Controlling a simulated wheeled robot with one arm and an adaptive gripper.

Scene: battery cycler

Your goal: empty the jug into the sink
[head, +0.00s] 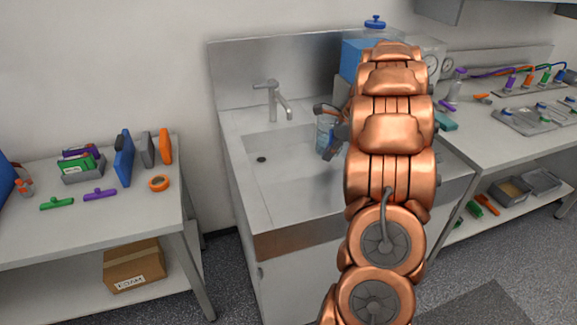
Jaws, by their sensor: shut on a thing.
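The sink (290,184) is a steel basin in a steel counter, with a tap (273,97) at its back and a dark drain (261,159) at its left. My gripper (333,140) is at the right part of the basin, mostly hidden behind my copper-coloured arm. It is shut on a clear bluish jug (324,131), seen only in part over the right side of the sink. The jug's tilt, its contents and its height above the basin cannot be made out.
A left table (90,228) holds folders, an orange tape roll (158,183) and clips. A cardboard box (134,266) sits on its lower shelf. A right bench (530,150) holds trays and cables. A blue-capped container (375,24) stands behind my arm. The basin's left half is clear.

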